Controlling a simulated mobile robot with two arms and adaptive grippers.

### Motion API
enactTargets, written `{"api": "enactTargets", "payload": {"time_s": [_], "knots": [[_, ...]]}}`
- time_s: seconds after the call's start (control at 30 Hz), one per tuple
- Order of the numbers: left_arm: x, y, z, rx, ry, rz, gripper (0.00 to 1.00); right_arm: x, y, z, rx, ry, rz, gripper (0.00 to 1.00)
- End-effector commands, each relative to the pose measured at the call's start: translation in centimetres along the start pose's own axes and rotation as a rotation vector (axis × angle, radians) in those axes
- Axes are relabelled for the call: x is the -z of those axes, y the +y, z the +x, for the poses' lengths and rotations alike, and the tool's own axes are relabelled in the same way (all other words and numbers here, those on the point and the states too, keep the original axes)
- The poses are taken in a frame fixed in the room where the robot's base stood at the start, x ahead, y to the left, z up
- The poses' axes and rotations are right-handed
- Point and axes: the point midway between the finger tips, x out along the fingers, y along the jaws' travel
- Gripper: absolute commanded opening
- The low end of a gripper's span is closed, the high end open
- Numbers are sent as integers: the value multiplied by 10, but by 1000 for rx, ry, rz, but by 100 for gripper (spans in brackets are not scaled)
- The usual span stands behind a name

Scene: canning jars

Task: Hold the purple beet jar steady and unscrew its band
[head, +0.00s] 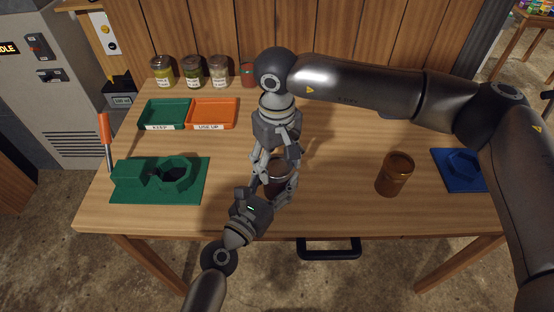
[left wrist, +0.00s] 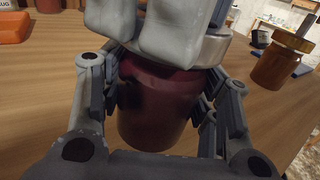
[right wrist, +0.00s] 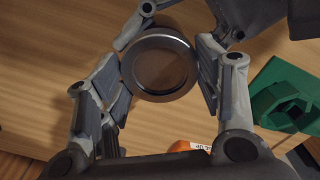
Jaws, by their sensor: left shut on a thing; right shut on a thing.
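The purple beet jar (head: 277,188) stands upright near the table's front middle, partly hidden by both grippers. In the left wrist view its dark purple glass (left wrist: 158,105) sits between the fingers of my left gripper (left wrist: 165,98), which is shut around the body. The silver band (right wrist: 160,91) is on top of the jar, around a flat lid (right wrist: 161,66). My right gripper (right wrist: 163,74) comes from above, shut on the band with a finger pad on each side. Its fingers cover part of the band in the left wrist view.
An amber jar (head: 394,176) stands to the right, beside a blue hexagonal holder (head: 458,184). A green fixture (head: 130,189) and orange-handled tool (head: 104,130) are at left. Green (head: 146,114) and orange (head: 229,114) trays and several jars (head: 193,73) are behind.

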Motion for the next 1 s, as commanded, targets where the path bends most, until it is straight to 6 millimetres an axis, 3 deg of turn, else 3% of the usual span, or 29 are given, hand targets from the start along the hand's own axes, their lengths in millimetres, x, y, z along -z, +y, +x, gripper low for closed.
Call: {"api": "enactTargets", "payload": {"time_s": [0.3,0.57,0.6,0.7,0.8,1.0], "knots": [[0,-2,0,5,-1,-1,28,0,1,3,-1,-2,-313,32],[0,-2,0,5,-1,-1,28,0,1,3,-1,-3,-338,32],[0,-2,0,5,-1,-1,28,0,1,3,-1,-3,-338,62],[0,-2,0,4,-1,-1,28,0,0,3,-1,-3,-337,75],[0,-1,0,3,-1,-1,28,0,0,2,0,-2,-337,86],[0,0,0,1,-1,-1,28,0,0,1,0,-1,-337,86]]}}
